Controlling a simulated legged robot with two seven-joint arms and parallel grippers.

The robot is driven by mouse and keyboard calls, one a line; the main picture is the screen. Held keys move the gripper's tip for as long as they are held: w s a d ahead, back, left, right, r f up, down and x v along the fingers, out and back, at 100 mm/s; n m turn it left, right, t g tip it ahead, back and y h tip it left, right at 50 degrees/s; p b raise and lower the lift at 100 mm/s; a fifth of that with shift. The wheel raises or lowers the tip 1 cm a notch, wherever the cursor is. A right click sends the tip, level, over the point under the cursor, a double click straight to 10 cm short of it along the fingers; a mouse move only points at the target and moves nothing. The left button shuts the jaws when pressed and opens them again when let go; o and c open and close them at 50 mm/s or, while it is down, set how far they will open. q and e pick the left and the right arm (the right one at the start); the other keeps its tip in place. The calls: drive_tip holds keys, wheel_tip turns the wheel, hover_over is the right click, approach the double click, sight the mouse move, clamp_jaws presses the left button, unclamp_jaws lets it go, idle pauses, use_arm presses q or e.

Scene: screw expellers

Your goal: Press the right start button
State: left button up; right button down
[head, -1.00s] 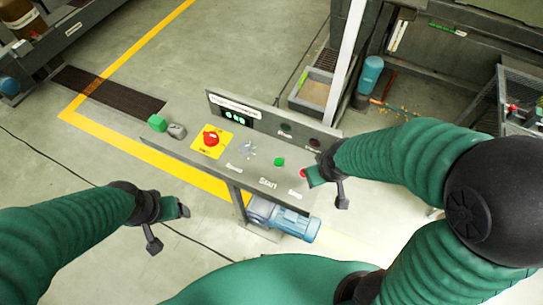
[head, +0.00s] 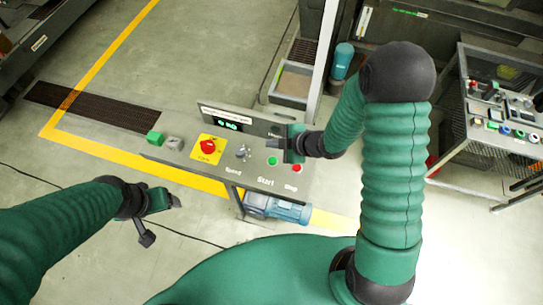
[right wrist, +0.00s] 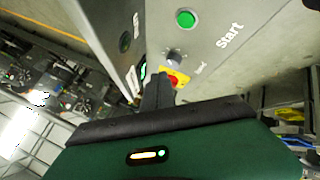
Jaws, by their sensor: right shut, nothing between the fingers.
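The green start button (head: 272,160) is on the sloped grey control panel (head: 222,177), above the printed word Start. It also shows in the right wrist view (right wrist: 185,19), near the top. My right gripper (head: 285,143) is shut and empty, just above and to the right of the green button in the head view, beside the upright back plate. In the right wrist view its dark fingers (right wrist: 158,92) point toward the panel, with the button up and to their right. No contact with the button is visible. My left gripper (head: 172,201) hangs left of the panel, over the floor; its jaw opening is unclear.
A red stop button (head: 296,168) lies right of the start button. A speed knob (head: 241,152) and a red emergency button (head: 207,147) on yellow lie left. A lit green display (head: 228,125) is on the back plate. Another control table (head: 505,125) stands at right.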

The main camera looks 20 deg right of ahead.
sight(275, 162)
drive_tip(key=f+b, duration=0.1)
drive_tip(key=d+f+b, duration=0.1)
drive_tip(key=f+b, duration=0.1)
drive_tip(key=f, duration=0.1)
drive_tip(key=shift+d, duration=0.3)
drive_tip(key=f+b, duration=0.1)
drive_tip(key=a+f+b, duration=0.1)
drive_tip(key=f+b, duration=0.3)
drive_tip(key=shift+a, duration=0.25)
drive_tip(key=shift+d, duration=0.55)
use_arm(q)
drive_tip(key=s+x, duration=0.1)
drive_tip(key=x, duration=0.6)
drive_tip(key=shift+s+f, duration=0.35)
drive_tip(key=shift+f, duration=0.2)
use_arm(e)
drive_tip(key=shift+a, duration=0.4)
use_arm(q)
drive_tip(key=shift+d, duration=0.3)
use_arm(e)
drive_tip(key=shift+d, duration=0.3)
use_arm(q)
drive_tip(key=shift+a, duration=0.2)
use_arm(e)
drive_tip(key=shift+a, duration=0.2)
use_arm(q)
drive_tip(key=shift+d, duration=0.1)
